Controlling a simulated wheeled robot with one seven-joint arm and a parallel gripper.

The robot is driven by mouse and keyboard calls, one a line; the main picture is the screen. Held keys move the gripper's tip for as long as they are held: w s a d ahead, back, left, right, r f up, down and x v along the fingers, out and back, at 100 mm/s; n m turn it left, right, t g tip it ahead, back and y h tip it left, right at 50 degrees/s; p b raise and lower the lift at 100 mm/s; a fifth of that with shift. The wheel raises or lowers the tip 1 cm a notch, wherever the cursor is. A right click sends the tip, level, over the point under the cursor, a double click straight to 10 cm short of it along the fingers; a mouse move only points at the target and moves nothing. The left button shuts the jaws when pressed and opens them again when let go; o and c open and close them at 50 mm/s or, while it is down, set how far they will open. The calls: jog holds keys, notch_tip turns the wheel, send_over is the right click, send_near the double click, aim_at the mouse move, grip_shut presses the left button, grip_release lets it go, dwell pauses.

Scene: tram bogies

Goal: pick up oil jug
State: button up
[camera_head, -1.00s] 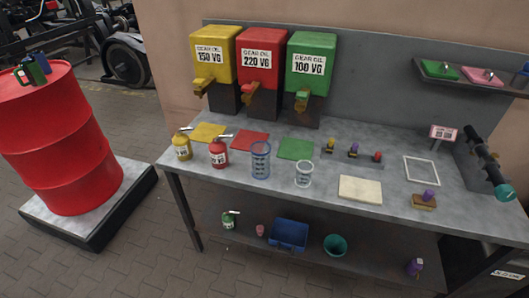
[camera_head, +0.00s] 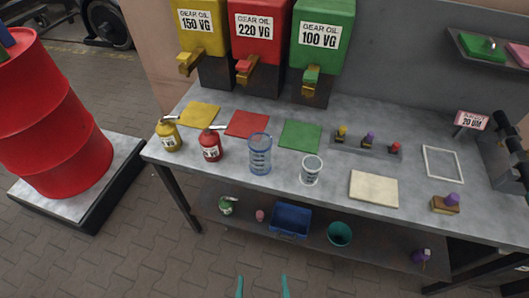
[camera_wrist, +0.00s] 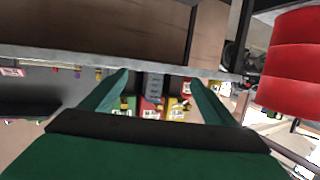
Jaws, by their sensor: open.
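Several vessels could be the oil jug; I cannot tell which. A yellow spouted can (camera_head: 169,136) and a red spouted can (camera_head: 210,146) stand upright at the left of the workbench (camera_head: 330,198). A bluish clear measuring vessel (camera_head: 260,154) and a smaller clear one (camera_head: 311,170) stand to their right. A green and white can (camera_head: 226,205) is on the lower shelf. My gripper (camera_head: 262,284) shows only its teal fingertips at the bottom edge, in front of the bench, apart and empty. In the wrist view my gripper (camera_wrist: 160,76) is open, with nothing between its fingers.
Yellow, red and green gear oil dispensers (camera_head: 258,35) stand at the back above coloured mats. A blue bin (camera_head: 290,219) and a teal bucket (camera_head: 339,234) are on the lower shelf. A red drum (camera_head: 55,125) stands left on a pallet. The floor in front is clear.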

jog(key=w, duration=1.1)
jog(key=n+g+y, duration=0.1)
jog(key=g, duration=0.1)
send_near(259, 146)
jog(key=x, duration=0.4)
jog(key=shift+w+a+f, duration=0.2)
jog(key=shift+a+f, duration=0.05)
jog(key=shift+f, duration=0.05)
jog(key=shift+x, duration=2.8)
jog(key=shift+d, duration=0.25)
jog(key=shift+c, duration=0.7)
jog(key=c, duration=1.1)
jog(key=shift+r+t, duration=0.1)
jog(key=shift+t, duration=0.2)
